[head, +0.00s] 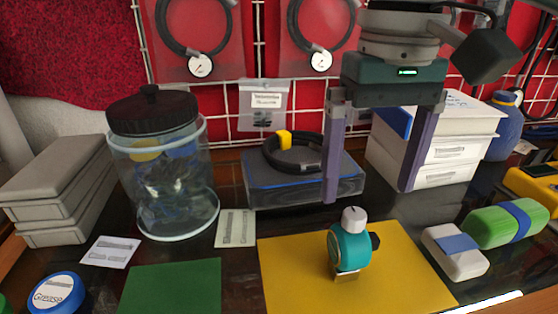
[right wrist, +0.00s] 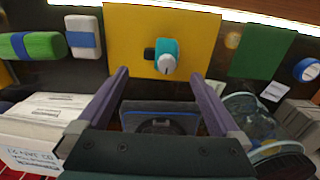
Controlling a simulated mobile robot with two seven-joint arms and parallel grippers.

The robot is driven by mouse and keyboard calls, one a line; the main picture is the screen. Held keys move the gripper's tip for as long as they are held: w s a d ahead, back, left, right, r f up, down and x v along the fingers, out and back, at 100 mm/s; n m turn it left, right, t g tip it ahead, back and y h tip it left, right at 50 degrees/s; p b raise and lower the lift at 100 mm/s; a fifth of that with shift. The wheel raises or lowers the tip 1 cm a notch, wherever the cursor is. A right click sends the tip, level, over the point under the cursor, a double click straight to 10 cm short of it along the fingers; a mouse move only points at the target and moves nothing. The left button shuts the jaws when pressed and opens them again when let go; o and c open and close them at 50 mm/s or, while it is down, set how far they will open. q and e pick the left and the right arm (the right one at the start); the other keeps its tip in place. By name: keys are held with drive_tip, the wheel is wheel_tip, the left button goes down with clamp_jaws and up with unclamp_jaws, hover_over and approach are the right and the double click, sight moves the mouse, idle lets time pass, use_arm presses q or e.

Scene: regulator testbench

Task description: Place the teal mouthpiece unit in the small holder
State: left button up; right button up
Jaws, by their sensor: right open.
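The teal mouthpiece unit (head: 349,249) stands on the yellow mat (head: 285,270), with a white knob on top and a dark fitting on its side. It also shows in the right wrist view (right wrist: 165,54). A small tan block (head: 346,277) shows at its foot; I cannot tell whether this is the small holder or part of the unit. My right gripper (head: 370,195) is open and empty, fingers pointing down, above and behind the unit. In the right wrist view my right gripper (right wrist: 160,76) has the unit just beyond its fingertips. My left gripper is not in view.
A clear jar (head: 165,185) with a black lid stands at left, near grey cases (head: 55,195). A grey-blue box (head: 300,190) with a black strap lies behind the mat. White boxes (head: 440,150) stand behind right. Green (head: 500,226) and white (head: 455,252) rounded blocks lie right.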

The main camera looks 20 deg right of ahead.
sight(351, 239)
drive_tip(key=shift+r, duration=0.3)
drive_tip(key=shift+n, duration=0.6)
drive_tip(key=n, duration=0.2)
drive_tip(key=n+b, duration=0.1)
drive_tip(key=n, duration=0.2)
drive_tip(key=shift+a+f, duration=0.15)
drive_tip(key=shift+a, duration=0.05)
drive_tip(key=n, duration=0.3)
drive_tip(key=n+b, duration=0.1)
drive_tip(key=n, duration=0.1)
drive_tip(key=shift+a+f, duration=0.1)
drive_tip(key=shift+a, duration=0.2)
drive_tip(key=n, duration=0.3)
drive_tip(key=shift+a, duration=0.1)
drive_tip(key=shift+f+n+b, duration=0.3)
drive_tip(key=shift+n, duration=0.1)
wheel_tip(351, 239, down, 9)
drive_tip(key=shift+f+b, duration=0.15)
drive_tip(key=shift+b, duration=0.6)
drive_tip(key=shift+d, duration=0.2)
drive_tip(key=shift+c, duration=0.2)
